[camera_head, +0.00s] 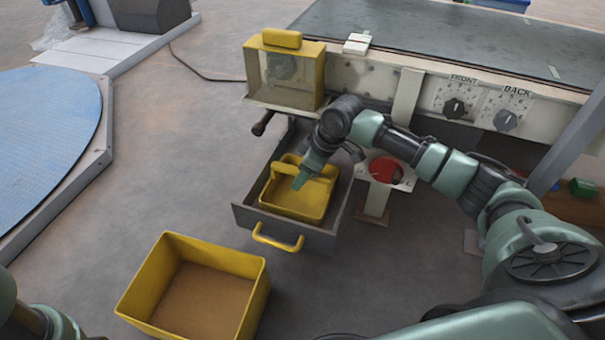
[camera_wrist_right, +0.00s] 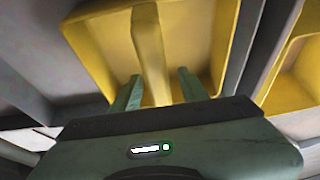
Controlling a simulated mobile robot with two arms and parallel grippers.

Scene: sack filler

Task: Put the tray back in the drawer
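The yellow tray (camera_head: 294,203) with a raised central handle sits inside the grey open drawer (camera_head: 243,219). The drawer has a yellow pull handle (camera_head: 278,241) on its front. My right gripper (camera_head: 300,181) reaches down over the tray at its handle. In the right wrist view, the tray (camera_wrist_right: 200,35) lies below the gripper (camera_wrist_right: 160,90). The two fingers stand apart on either side of the tray's handle, with a visible gap on the right. The left gripper is out of view; only part of my left arm shows at the lower left.
A yellow open bin (camera_head: 253,288) stands on the floor in front of the drawer; it also shows in the wrist view (camera_wrist_right: 290,72). A blue round platform (camera_head: 45,130) lies left.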

